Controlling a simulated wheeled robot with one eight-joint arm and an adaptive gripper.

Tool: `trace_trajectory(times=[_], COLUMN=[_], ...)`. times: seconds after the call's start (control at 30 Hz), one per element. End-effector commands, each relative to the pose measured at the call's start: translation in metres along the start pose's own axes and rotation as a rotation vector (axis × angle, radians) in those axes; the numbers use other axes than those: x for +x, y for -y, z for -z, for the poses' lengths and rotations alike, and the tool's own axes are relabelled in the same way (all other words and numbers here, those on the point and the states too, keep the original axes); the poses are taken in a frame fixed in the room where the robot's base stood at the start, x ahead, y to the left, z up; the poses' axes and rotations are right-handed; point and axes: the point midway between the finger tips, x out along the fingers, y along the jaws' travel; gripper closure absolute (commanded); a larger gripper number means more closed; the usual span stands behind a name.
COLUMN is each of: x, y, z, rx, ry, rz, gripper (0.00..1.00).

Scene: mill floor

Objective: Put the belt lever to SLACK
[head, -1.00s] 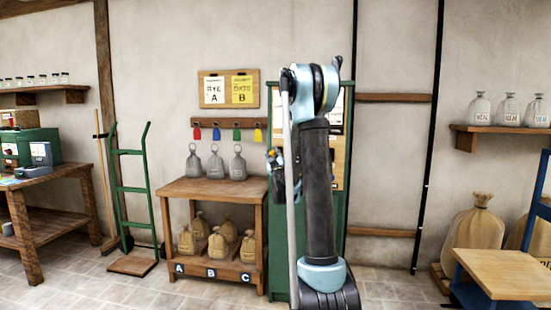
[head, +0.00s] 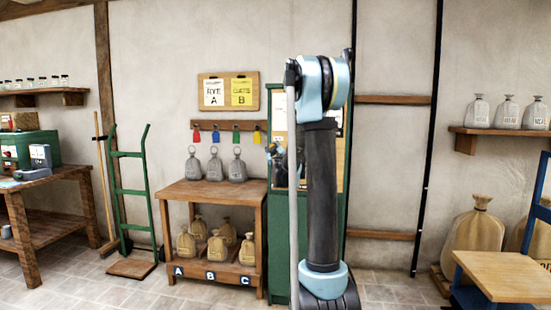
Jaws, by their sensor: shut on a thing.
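My gripper (head: 276,164) shows only in part, as a dark shape at the left side of my raised arm, in front of the tall green cabinet (head: 280,240). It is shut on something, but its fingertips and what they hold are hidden. I cannot make out the belt lever or any SLACK marking. My upright arm covers much of the cabinet and the pale panel on its front.
A wooden stand (head: 213,190) with grey weights and small sacks is left of the cabinet. A green hand truck (head: 131,195) leans by the wall. A wooden-topped blue table (head: 505,272) is at the right. Some tiled floor at front left is clear.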

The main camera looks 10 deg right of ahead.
Motion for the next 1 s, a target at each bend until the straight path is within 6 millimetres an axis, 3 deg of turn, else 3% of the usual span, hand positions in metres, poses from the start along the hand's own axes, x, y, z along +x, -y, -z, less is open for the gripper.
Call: trace_trajectory(times=[0.47,0.5,0.6,1.0], x=[0.0084,0.0083,0.0082,0.0042], y=[-0.0098,-0.0099,-0.0096,-0.0083], z=[0.0090,0.0090,0.0089,0.0086], rx=[-0.002,-0.002,-0.002,0.000], ry=[-0.004,-0.004,-0.004,-0.002], rz=[-0.004,-0.004,-0.004,-0.002], gripper=[1.00,0.75,0.55,0.55])
